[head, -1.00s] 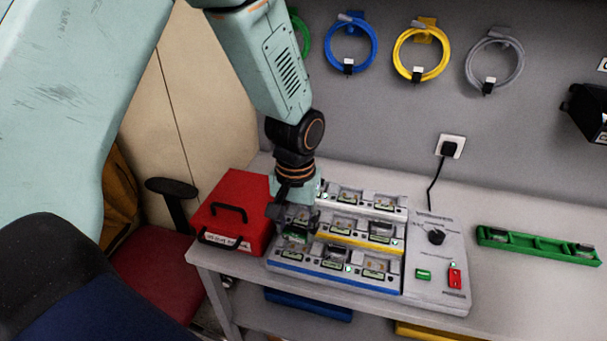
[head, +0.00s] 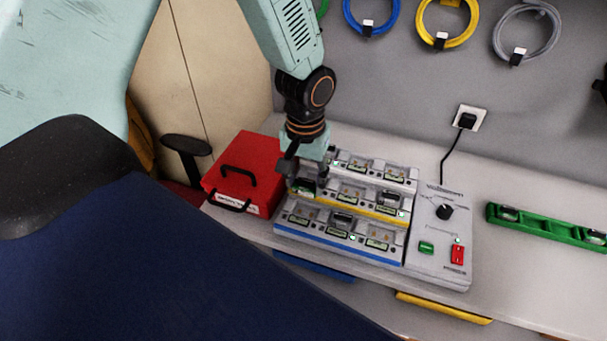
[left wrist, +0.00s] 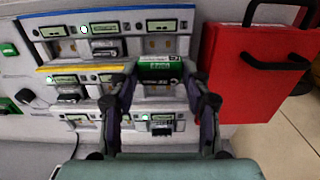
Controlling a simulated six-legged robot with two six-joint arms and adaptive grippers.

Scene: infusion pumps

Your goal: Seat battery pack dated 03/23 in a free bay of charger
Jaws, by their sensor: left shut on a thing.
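The charger (head: 350,240) stands on the bench with three stepped rows of bays, edged white, yellow and blue; several bays hold dark packs. My left gripper (head: 305,188) points down at the left end bay of the yellow row. In the left wrist view its two fingers (left wrist: 162,76) are shut on a battery pack (left wrist: 160,70) with a green label, at the end bay of that row beside the red box. The label's date is too small to read. I cannot tell whether the pack is fully down in the bay. My right gripper is not in view.
A red box (head: 245,170) with black handles stands close to the charger's left. A control panel (head: 440,245) with a knob and red switch is on its right. A green tray (head: 550,228) lies farther right. Bench between is clear. Coiled cables hang on the wall.

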